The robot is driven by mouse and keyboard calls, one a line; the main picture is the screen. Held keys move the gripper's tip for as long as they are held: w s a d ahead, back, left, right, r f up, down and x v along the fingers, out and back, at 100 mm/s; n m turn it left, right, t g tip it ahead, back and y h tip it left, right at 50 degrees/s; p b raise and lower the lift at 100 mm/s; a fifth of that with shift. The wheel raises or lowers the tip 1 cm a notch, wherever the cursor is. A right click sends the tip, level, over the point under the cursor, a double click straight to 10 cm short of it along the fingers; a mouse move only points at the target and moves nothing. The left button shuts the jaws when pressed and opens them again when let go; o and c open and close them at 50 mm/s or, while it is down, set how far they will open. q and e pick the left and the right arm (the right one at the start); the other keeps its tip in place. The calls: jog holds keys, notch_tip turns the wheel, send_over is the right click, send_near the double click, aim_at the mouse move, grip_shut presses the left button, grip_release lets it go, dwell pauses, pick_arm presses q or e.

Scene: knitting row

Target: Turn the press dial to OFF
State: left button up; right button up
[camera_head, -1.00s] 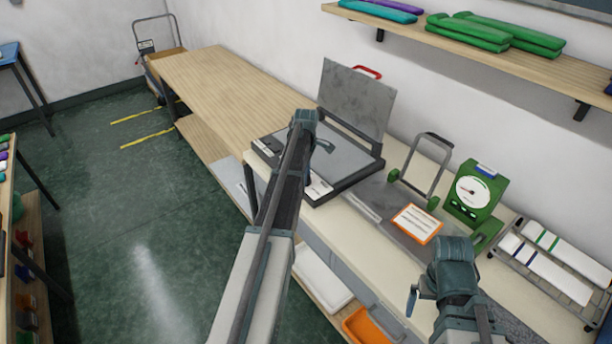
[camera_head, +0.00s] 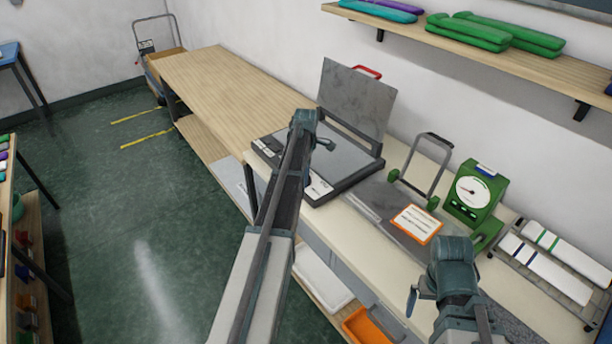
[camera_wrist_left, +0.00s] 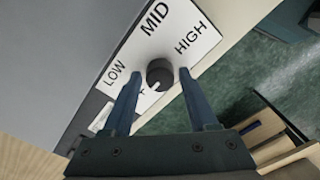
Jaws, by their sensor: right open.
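The press (camera_head: 345,160) stands on the bench with its grey lid (camera_head: 355,100) raised. Its black round dial (camera_wrist_left: 160,72) sits on a white label marked LOW, MID and HIGH; more lettering is partly hidden by my fingers. A small white mark on the dial points toward the bottom of the left wrist view. My left gripper (camera_wrist_left: 160,76) is open, with one fingertip on each side of the dial and a narrow gap showing. In the head view my left arm hides the dial. My right gripper (camera_head: 412,300) is open and empty over the bench's front edge.
The wooden table (camera_head: 225,85) beyond the press is bare. Orange and white bins sit below the bench.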

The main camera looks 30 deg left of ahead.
pick_arm(q)
jog(key=shift+o, duration=0.8)
notch_tip(320, 180, up, 14)
jog(key=p, duration=1.3)
jog(key=shift+p, duration=0.4)
pick_arm(e)
notch_tip(320, 180, up, 14)
pick_arm(q)
jog(key=shift+f, duration=0.25)
pick_arm(e)
jog(key=shift+f, duration=0.25)
pick_arm(q)
notch_tip(320, 180, down, 13)
jog(key=b, duration=1.3)
jog(key=shift+f+b, duration=0.2)
jog(key=shift+b, duration=0.1)
pick_arm(e)
notch_tip(320, 180, down, 13)
jog(key=shift+f, duration=0.15)
pick_arm(q)
jog(key=shift+r, duration=0.1)
